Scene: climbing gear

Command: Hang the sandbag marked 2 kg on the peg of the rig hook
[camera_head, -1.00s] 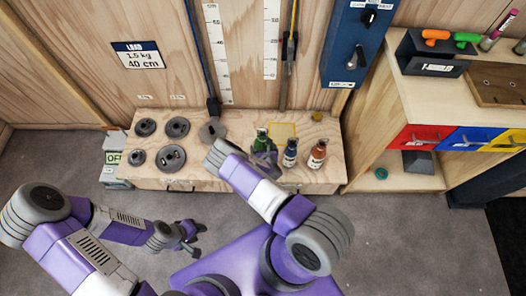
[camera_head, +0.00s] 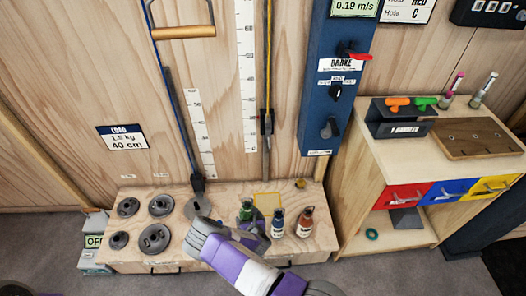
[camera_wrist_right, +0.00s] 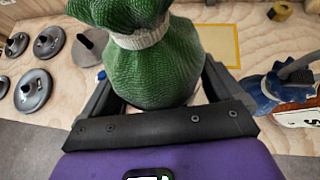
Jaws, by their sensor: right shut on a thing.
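Three small sandbags stand in a row on the wooden bench: a green one (camera_head: 246,210), a blue one (camera_head: 278,222) and a red-orange one (camera_head: 305,222). I cannot read their weight marks. My right gripper (camera_head: 256,234) is at the green sandbag. In the right wrist view the green sandbag (camera_wrist_right: 150,65), tied with a pale cord, is between the jaws, which are shut on it. It looks upright; I cannot tell whether it touches the bench. A dark grey fitting (camera_head: 197,183) hangs on the blue rope, perhaps the rig hook; its peg is not clear.
Several dark round weight plates (camera_head: 155,239) lie on the bench's left part. A yellow-outlined square (camera_head: 267,200) is marked behind the bags. A blue panel (camera_head: 335,95) with knobs rises behind, right of the yellow rope. A shelf with coloured drawers (camera_head: 405,196) stands at the right.

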